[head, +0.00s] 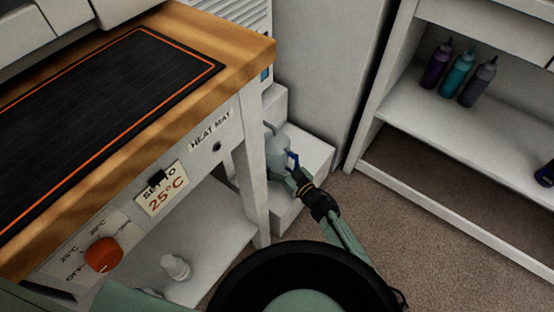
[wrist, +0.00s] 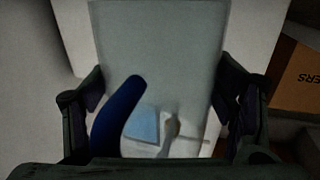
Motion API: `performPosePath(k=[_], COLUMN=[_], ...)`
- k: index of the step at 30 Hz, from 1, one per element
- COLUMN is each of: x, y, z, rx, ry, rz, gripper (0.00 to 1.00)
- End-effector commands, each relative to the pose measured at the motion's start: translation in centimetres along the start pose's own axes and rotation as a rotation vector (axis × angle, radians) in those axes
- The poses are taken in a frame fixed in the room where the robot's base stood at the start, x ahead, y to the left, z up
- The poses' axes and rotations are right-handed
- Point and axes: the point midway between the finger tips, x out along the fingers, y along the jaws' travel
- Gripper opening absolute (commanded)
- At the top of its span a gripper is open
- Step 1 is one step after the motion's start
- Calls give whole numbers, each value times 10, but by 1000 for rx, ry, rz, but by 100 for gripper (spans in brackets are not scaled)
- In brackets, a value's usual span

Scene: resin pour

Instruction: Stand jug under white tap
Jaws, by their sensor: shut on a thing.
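The jug (head: 299,148) is a pale translucent vessel by the white stepped block, beyond the bench's right leg. In the wrist view its pale body (wrist: 165,60) fills the middle, with a curved blue part (wrist: 116,115) in front. My gripper (head: 294,176) is shut on the jug; in the wrist view its fingers (wrist: 162,100) lie on both sides of the body. A small pale knob-like shape (wrist: 171,126) and a light blue patch (wrist: 143,123) show low in the wrist view. I cannot tell whether the pale shape is the white tap, or whether the jug touches the block.
The white stepped block (head: 312,152) stands close to the bench leg (head: 254,178) and a tall grey cabinet (head: 325,70). A white shelf unit (head: 425,120) with several bottles is at right. A cardboard box (wrist: 296,80) shows in the wrist view. Carpet (head: 420,235) is clear.

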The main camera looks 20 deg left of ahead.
Motion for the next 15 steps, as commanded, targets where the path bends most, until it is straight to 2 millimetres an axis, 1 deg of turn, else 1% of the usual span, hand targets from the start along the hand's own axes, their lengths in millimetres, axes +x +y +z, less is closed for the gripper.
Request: performPosePath(k=[15], x=[0], y=[0], z=[16], rx=[-1], ry=[-4], rz=[1], gripper=[46])
